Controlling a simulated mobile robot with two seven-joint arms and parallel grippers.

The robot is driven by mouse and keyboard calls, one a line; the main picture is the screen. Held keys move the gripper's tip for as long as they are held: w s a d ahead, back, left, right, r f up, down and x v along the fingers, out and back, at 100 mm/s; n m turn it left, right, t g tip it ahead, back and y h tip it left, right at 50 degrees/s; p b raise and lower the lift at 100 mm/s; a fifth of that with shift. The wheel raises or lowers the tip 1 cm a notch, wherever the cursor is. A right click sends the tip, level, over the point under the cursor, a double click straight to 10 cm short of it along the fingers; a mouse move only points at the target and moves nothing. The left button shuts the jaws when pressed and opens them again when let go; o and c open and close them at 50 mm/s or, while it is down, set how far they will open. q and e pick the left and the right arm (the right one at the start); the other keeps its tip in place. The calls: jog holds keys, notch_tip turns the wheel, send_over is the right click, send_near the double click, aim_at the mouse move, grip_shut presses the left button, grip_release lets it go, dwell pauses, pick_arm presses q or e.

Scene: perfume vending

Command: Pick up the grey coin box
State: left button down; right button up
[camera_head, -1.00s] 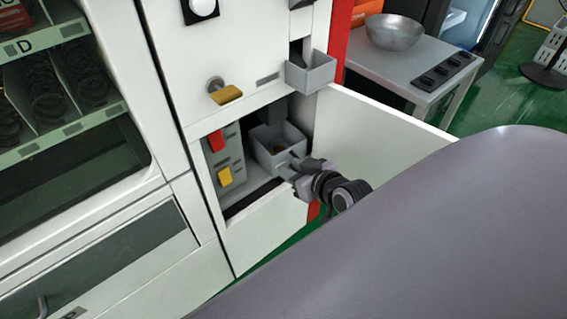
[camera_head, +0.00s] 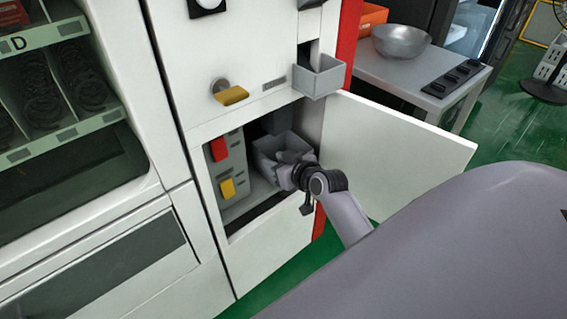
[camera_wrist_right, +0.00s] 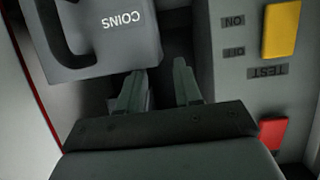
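The grey coin box (camera_head: 266,146) sits inside the open lower compartment of the vending machine, right of a control panel. In the right wrist view the box (camera_wrist_right: 98,28) shows its "COINS" label upside down and a dark handle at its left. My right gripper (camera_head: 283,170) is at the front of the box and hides part of it. In the wrist view the gripper's fingers (camera_wrist_right: 158,80) are apart with a dark gap between them. The box lies up and left of the fingertips, not clearly between them. My left gripper is not in view.
The control panel (camera_head: 229,172) has a red and a yellow switch, close beside the gripper. The open white door (camera_head: 400,145) stands to the right. A grey tray (camera_head: 318,76) juts out above the compartment. A metal bowl (camera_head: 401,41) is on a side table.

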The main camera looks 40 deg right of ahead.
jog(key=b+x, duration=0.1)
jog(key=x, duration=0.4)
grip_shut()
dwell(1.4)
